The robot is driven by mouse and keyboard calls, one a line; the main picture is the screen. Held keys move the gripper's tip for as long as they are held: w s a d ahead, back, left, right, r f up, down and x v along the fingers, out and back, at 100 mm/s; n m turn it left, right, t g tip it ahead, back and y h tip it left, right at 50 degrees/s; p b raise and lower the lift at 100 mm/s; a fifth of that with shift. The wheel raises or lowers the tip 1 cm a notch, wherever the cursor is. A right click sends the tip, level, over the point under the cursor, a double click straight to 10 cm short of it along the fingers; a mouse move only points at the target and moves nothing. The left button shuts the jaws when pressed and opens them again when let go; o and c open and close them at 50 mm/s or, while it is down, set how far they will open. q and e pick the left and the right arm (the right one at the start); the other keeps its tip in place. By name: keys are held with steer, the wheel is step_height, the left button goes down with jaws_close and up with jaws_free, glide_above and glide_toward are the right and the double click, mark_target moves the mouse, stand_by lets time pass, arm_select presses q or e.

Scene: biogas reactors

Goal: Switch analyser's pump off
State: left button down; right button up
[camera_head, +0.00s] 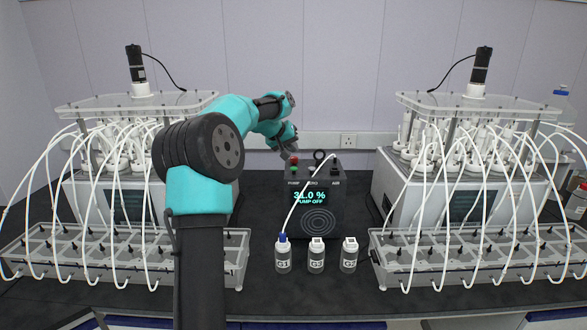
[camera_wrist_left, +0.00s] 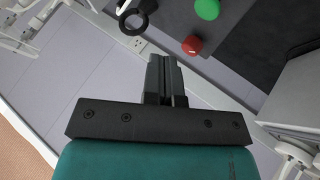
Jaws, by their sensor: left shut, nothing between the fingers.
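The analyser (camera_head: 333,222) is a dark box at the middle of the bench. Its screen (camera_head: 313,197) reads "31.0 %" and "PUMP OFF". On its top a red button (camera_head: 294,159) and a green button (camera_head: 294,169) sit at the left. The red button (camera_wrist_left: 192,45) and green button (camera_wrist_left: 207,9) also show in the left wrist view, apart from the fingers. My left gripper (camera_head: 288,155) is over the analyser's back left, close to the red button in the head view. In the left wrist view its fingers (camera_wrist_left: 165,62) are shut and empty. My right gripper is out of view.
A black ring (camera_head: 319,156) and a white tube are at the analyser's top. Bottles G1 (camera_head: 283,259), G2 (camera_head: 316,259) and another (camera_head: 349,260) stand in front. Tubed reactor units with trays (camera_head: 239,262) (camera_head: 376,262) flank both sides. Bare black bench lies around the analyser.

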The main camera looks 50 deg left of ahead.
arm_select(q)
steer(key=shift+r, duration=0.95)
